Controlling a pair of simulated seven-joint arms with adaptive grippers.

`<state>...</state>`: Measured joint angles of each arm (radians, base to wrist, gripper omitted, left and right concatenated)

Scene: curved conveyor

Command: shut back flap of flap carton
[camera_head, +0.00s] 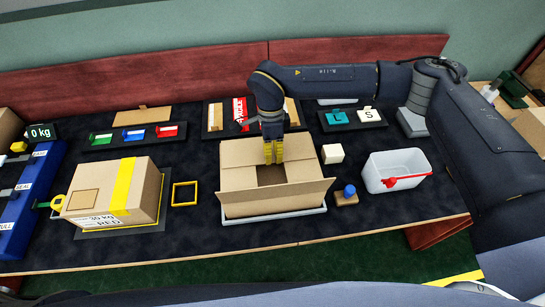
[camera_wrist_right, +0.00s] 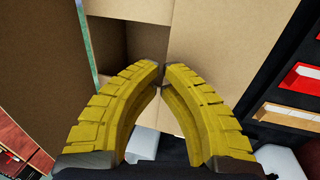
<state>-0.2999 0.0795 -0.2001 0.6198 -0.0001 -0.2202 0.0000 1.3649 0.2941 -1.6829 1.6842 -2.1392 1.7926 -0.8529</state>
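The open brown flap carton (camera_head: 276,194) stands on a pale tray (camera_head: 274,217) in the middle of the table. Its back flap (camera_head: 238,152) stands up and leans away at the rear. Its front flap slopes outward toward me. A dark opening (camera_head: 270,176) shows between inner side panels. My right gripper (camera_head: 273,160) points down at the middle of the back flap, overlapping it in the head view; contact is unclear. In the right wrist view, its yellow fingers (camera_wrist_right: 165,72) nearly meet at the tips with nothing between them, above cardboard (camera_wrist_right: 220,45). My left gripper is out of view.
A taped carton (camera_head: 113,190) stands to the left, with a yellow frame (camera_head: 185,193) between. To the right are a white cube (camera_head: 333,153), a blue-knobbed block (camera_head: 346,196) and a white bin (camera_head: 395,170). Shallow trays with small items line the back.

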